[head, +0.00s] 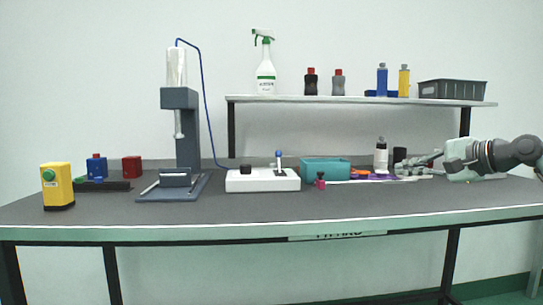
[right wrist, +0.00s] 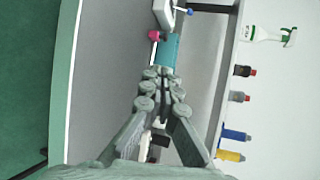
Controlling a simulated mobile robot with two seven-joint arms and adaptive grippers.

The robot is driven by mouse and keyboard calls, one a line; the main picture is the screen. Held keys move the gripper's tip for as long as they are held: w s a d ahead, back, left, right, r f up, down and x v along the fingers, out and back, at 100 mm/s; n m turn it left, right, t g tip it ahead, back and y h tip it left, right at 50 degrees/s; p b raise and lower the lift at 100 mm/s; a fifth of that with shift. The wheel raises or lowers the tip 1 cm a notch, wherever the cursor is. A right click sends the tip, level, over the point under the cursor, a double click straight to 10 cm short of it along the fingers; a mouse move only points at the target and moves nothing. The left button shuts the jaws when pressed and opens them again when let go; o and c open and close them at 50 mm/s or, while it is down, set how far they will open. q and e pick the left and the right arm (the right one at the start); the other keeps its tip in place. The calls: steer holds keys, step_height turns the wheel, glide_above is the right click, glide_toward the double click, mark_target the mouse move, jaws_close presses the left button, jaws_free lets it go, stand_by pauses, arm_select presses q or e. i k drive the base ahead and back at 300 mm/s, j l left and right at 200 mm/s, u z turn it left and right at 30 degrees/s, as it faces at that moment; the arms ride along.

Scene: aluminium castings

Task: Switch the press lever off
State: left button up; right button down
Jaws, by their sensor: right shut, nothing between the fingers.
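The press lever (head: 278,162) stands up from the right part of a white control box (head: 262,181) and carries a blue knob. A black knob sits on the same box further left. In the right wrist view the blue knob (right wrist: 189,12) and part of the white box (right wrist: 163,12) show at the top edge. The grey press (head: 180,130) stands left of the box, with a blue cable running down to the box. My right gripper (head: 424,160) is shut and empty above the right part of the bench, well right of the lever. My left gripper is out of view.
A teal bin (head: 324,170) and a small pink-red object (head: 320,181) stand between the lever and my right gripper. A white bottle (head: 381,155) stands behind. A raised shelf (head: 360,100) holds bottles and a grey crate (head: 452,93).

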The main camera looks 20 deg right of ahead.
mark_target(278, 154)
steer(key=i+j, duration=0.2)
steer(key=i, duration=0.35)
steer(key=i+j, duration=0.2)
steer(key=i, duration=0.3)
